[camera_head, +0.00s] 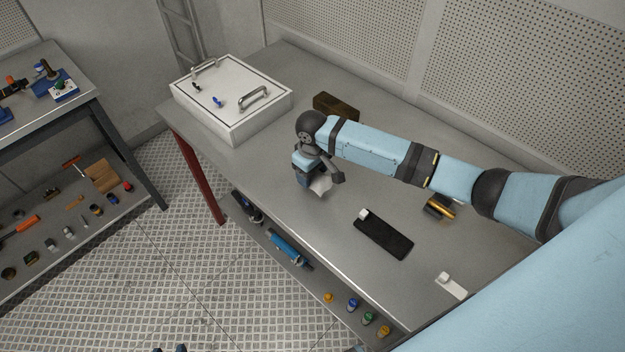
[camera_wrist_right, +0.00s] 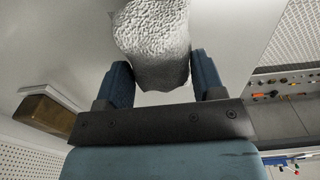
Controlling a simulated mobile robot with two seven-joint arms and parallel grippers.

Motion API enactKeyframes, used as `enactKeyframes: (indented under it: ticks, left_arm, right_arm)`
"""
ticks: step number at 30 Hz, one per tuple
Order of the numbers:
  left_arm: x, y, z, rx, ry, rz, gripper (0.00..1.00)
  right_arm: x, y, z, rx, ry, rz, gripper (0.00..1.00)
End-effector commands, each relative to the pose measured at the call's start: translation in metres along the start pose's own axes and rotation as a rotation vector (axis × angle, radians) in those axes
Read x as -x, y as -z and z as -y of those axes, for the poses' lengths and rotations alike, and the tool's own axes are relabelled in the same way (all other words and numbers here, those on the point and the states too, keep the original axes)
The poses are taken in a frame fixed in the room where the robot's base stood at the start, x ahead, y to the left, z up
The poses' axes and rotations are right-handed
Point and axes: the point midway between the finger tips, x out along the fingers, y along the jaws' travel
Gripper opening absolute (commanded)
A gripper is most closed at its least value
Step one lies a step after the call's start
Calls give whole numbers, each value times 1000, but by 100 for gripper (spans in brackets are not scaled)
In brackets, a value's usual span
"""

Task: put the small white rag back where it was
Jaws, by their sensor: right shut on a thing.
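My right gripper (camera_head: 312,182) is above the grey workbench (camera_head: 255,172), left of the middle of its top. It is shut on the small white rag (camera_head: 321,187), which hangs below the fingers. In the right wrist view the rag (camera_wrist_right: 155,45) is a bumpy, pale cloth between the two blue fingers (camera_wrist_right: 158,82). I cannot tell whether its lower edge touches the bench. Only two dark blue tips, apart, show at the bottom edge of the head view; they look like my left gripper (camera_head: 170,349), empty.
A white lidded box (camera_head: 235,118) with handles stands at the bench's left end. A brown block (camera_head: 337,106) is behind my right arm. A black flat pad (camera_head: 384,234) with a small white piece, a white item (camera_head: 451,286) and a black-and-yellow item (camera_head: 439,207) lie to the right.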

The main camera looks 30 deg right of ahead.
Motion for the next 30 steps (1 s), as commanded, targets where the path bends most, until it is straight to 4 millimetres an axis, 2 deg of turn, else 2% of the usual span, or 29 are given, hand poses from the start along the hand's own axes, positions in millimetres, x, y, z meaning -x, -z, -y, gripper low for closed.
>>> enactKeyframes:
  ticks: [7, 19, 20, 22, 23, 30]
  left_arm:
    - [1, 4, 0, 0, 0, -5, 43]
    - [2, 6, 0, 0, 0, -10, 43]
    - [2, 6, 0, 0, 0, -10, 43]
    - [2, 6, 0, 0, 0, -10, 43]
    - [2, 6, 0, 0, 0, -10, 43]
    - [2, 4, 0, 1, 0, -6, 43]
  right_arm:
    - [-35, -1, 1, -1, 1, 3, 40]
    - [-42, -1, 1, -1, 0, 2, 40]
    - [-41, -1, 0, -1, 0, 1, 69]
    - [-41, -1, 0, -1, 0, 1, 85]
    - [-41, -1, 0, -1, 0, 1, 88]
    - [-41, -1, 0, -1, 0, 1, 88]
